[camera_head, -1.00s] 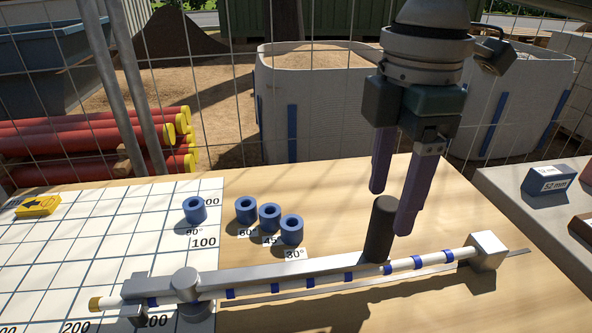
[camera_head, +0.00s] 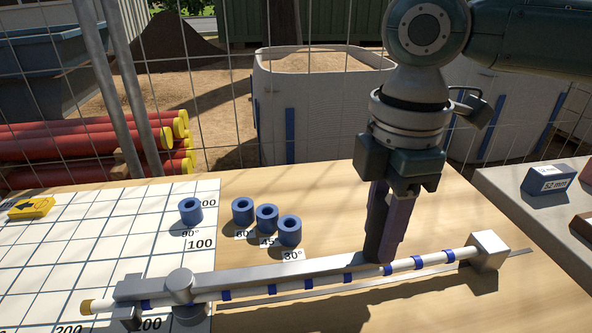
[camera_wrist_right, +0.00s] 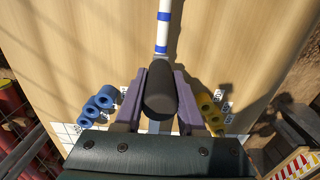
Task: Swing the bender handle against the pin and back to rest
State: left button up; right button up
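The bender handle (camera_head: 270,273) is a long grey bar lying over the bench, running from the round pivot (camera_head: 181,286) at left to a black upright grip (camera_head: 373,235) at its right end. My right gripper (camera_head: 386,240) is shut on this grip, its purple fingers on either side. The right wrist view shows the black grip (camera_wrist_right: 160,95) between both fingers. A white tube (camera_head: 330,281) with blue bands lies along the front of the bar, its right end at a grey block (camera_head: 488,250). Several blue ring pins (camera_head: 267,218) stand behind the bar by angle labels. My left gripper is not in view.
A white grid sheet (camera_head: 80,235) covers the bench's left, with a yellow arrow block (camera_head: 32,207) on it. Labelled blocks (camera_head: 550,180) sit on a grey surface at right. Wire fencing stands behind the bench. Bare wood lies between rings and gripper.

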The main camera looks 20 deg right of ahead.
grip_shut()
dwell(0.9)
